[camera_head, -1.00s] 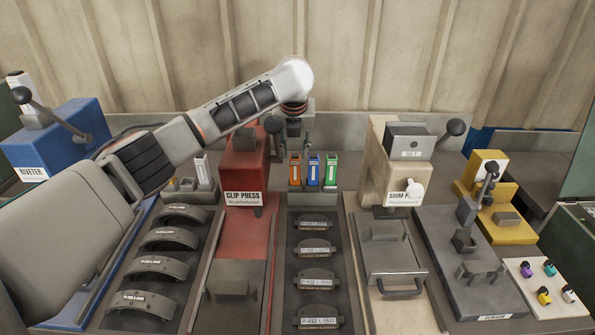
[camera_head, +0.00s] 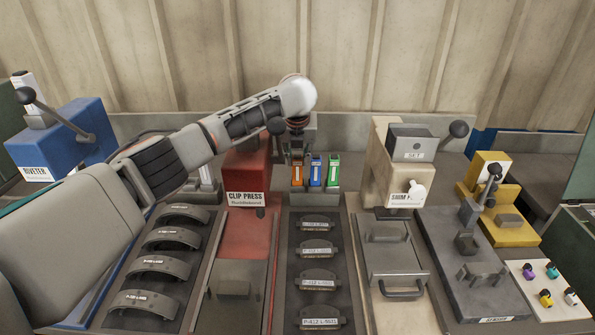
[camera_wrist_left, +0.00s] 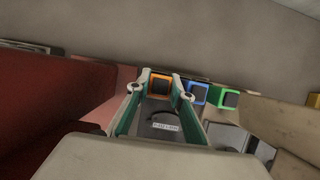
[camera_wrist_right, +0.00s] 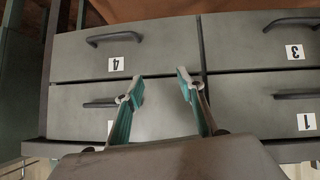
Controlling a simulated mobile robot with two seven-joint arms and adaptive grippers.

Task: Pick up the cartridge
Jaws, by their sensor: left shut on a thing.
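Three cartridges stand side by side in a small grey holder (camera_head: 315,198) at the back middle of the bench: orange (camera_head: 297,174), blue (camera_head: 315,171) and green (camera_head: 332,171). My left gripper (camera_head: 297,155) reaches down from above onto the orange cartridge. In the left wrist view its two fingers (camera_wrist_left: 160,85) are on either side of the orange cartridge (camera_wrist_left: 159,84), shut on it. The blue one (camera_wrist_left: 197,93) and the green one (camera_wrist_left: 228,98) are just right of the fingers. My right gripper (camera_wrist_right: 152,85) is open and empty in front of grey drawers.
The red clip press (camera_head: 247,170) stands close left of the holder, the beige shim press (camera_head: 392,165) to the right. A dark tray of labelled pads (camera_head: 318,255) lies in front. Numbered drawers (camera_wrist_right: 240,45) face my right gripper.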

